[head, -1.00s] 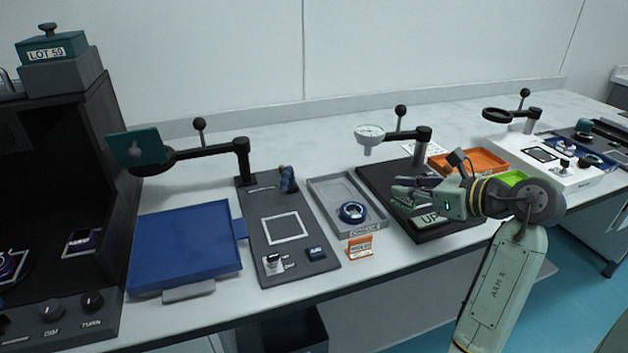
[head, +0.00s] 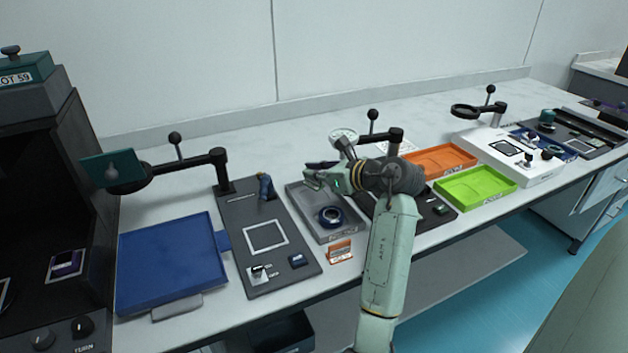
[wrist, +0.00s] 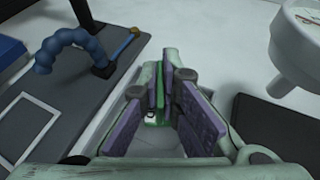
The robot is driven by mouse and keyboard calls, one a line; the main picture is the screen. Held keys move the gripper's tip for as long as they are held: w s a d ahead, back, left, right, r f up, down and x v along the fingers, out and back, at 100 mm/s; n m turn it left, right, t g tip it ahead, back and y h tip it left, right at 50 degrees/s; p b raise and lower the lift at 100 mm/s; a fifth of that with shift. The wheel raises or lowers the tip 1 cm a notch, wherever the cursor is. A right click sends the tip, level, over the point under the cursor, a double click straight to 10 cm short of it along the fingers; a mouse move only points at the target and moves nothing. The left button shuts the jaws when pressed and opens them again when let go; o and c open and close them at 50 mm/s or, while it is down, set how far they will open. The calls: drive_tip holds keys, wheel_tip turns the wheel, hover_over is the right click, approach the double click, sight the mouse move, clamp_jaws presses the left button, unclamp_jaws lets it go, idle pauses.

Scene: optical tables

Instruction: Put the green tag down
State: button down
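My gripper (head: 316,172) is above the grey tray (head: 345,238) in the head view. In the wrist view its two purple-padded fingers (wrist: 163,85) are close together with the thin green tag (wrist: 161,100) between them. The tag stands edge-on there, so its face does not show; a small white patch is at its lower part. I cannot make out the tag in the head view. A dark blue ring-shaped object (head: 330,216) lies in the tray, below and apart from my gripper.
Left of the tray is a dark board (head: 285,276) with a white square outline and a blue jointed post (head: 265,186). A gauge on an arm (head: 343,136) stands close behind my gripper. An orange sign (head: 339,252) stands in front. Orange (head: 440,162) and green (head: 476,187) trays lie right.

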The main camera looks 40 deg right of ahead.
sight(322, 185)
drive_tip(key=shift+f+p, duration=0.4)
drive_tip(key=shift+f, duration=1.45)
drive_tip(key=c, duration=1.8)
unclamp_jaws()
drive_tip(key=shift+r, duration=0.15)
drive_tip(key=shift+s+r, duration=0.1)
drive_tip(key=shift+s, duration=0.05)
drive_tip(key=b+v, duration=0.2)
drive_tip(key=v, duration=0.9)
drive_tip(key=shift+s+r+b, duration=0.15)
drive_tip(key=shift+s+b, duration=0.15)
